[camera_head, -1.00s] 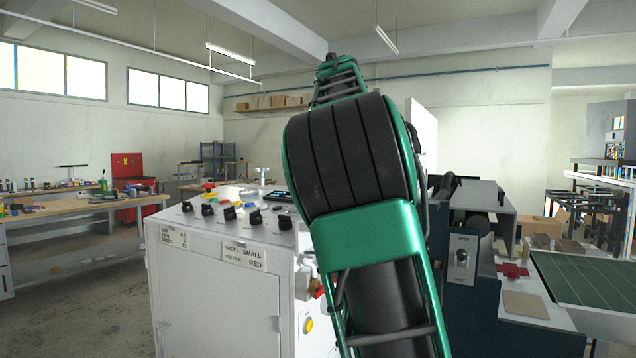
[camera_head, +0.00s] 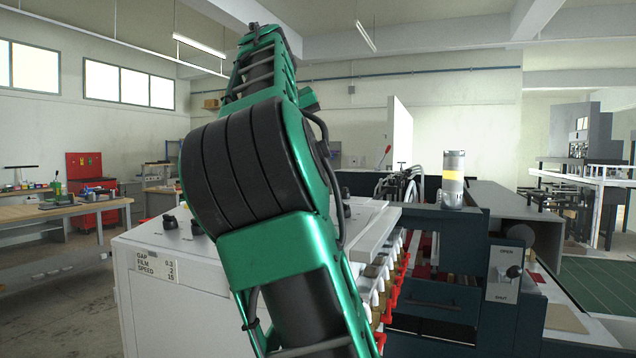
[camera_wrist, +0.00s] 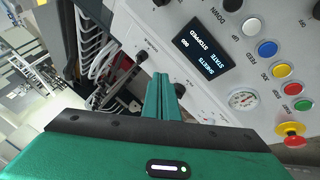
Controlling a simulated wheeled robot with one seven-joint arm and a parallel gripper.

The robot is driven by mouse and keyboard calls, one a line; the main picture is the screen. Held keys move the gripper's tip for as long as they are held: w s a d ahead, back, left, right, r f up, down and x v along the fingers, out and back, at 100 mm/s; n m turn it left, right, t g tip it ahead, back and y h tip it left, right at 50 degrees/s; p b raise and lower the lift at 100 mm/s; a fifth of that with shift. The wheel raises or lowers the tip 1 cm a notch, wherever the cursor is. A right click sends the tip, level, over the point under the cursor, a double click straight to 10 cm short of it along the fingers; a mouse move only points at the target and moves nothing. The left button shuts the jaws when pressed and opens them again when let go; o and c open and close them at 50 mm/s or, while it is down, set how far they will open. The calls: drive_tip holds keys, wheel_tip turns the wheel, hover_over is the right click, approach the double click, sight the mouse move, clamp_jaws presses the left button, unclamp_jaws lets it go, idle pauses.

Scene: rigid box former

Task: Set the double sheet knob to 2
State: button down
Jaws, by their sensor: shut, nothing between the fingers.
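In the wrist view my gripper (camera_wrist: 163,97) is shut and empty. Its green fingers reach over the pale control panel (camera_wrist: 215,95). One small black knob (camera_wrist: 141,56) sits beyond the fingertips, and another dark knob (camera_wrist: 179,90) is just right of them. Their labels are too small to read, so I cannot tell which is the double sheet knob. In the head view my arm covers most of the panel top, and the gripper is hidden. Black knobs (camera_head: 170,222) show left of the arm, and another dark knob (camera_head: 346,196) shows right of it.
The wrist view shows a display (camera_wrist: 198,54) reading sheets 000, state stopped, coloured buttons (camera_wrist: 267,48), a gauge (camera_wrist: 243,99) and a red mushroom button (camera_wrist: 291,130).

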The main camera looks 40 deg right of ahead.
sight(345, 193)
drive_tip(key=x, duration=1)
drive_tip(key=shift+d+f, duration=0.1)
drive_tip(key=shift+d, duration=0.15)
drive_tip(key=d, duration=0.1)
drive_tip(key=s+d, duration=0.1)
drive_tip(key=shift+s+d, duration=0.25)
drive_tip(key=shift+d, duration=0.1)
drive_tip(key=shift+s+d, duration=0.2)
drive_tip(key=shift+d, duration=0.1)
